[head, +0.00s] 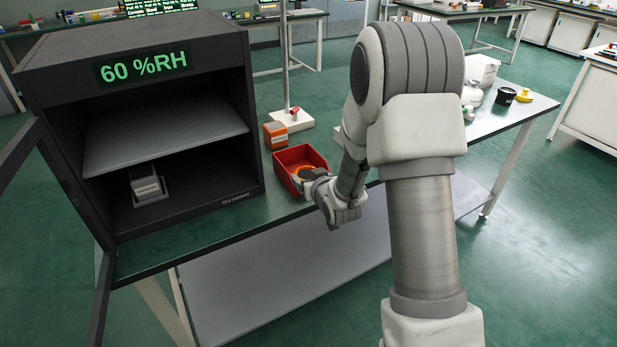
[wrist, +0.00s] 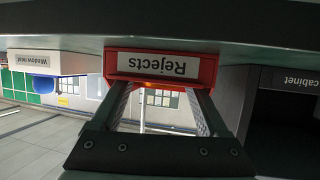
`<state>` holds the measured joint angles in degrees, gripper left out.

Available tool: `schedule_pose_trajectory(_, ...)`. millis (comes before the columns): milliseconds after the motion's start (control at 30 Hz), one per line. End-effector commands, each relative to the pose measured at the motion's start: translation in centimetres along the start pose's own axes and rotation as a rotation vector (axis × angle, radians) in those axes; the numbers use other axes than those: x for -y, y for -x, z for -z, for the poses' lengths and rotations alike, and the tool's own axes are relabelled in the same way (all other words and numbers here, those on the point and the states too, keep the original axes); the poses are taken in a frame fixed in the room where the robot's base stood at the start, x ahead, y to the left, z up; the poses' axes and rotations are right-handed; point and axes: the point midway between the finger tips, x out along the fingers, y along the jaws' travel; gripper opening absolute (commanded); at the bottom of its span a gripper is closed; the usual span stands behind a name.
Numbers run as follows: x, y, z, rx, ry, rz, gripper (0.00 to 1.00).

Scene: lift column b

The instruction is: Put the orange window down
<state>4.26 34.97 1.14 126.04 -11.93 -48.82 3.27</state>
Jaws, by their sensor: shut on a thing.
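The orange window (head: 304,169) shows as a small orange curve over the red bin, partly hidden by my gripper (head: 310,174). My gripper is shut on it, at the front part of the red bin (head: 290,158). In the wrist view, which is upside down, my two fingers (wrist: 165,92) reach toward the red bin (wrist: 207,68) with its "Rejects" label; a little orange shows between them. I cannot tell whether the window touches the bin. A white block labelled "Window nest" (wrist: 38,60) stands to one side in the wrist view; my arm mostly hides that area in the head view.
The dark dry cabinet (head: 222,205) stands open left of the bin, with a shelf and a grey block (head: 145,185) inside. An orange box (head: 275,134) and a white-based stand (head: 293,121) are behind the bin. Jars (head: 505,96) stand on the bench's right end.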

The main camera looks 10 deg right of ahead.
Motion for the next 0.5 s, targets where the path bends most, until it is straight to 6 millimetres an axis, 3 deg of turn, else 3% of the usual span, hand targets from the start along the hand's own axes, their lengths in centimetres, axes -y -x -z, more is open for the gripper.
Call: schedule_pose_trajectory(500,0.1,-0.4,-1.9,0.019,-0.005,0.002,0.12)
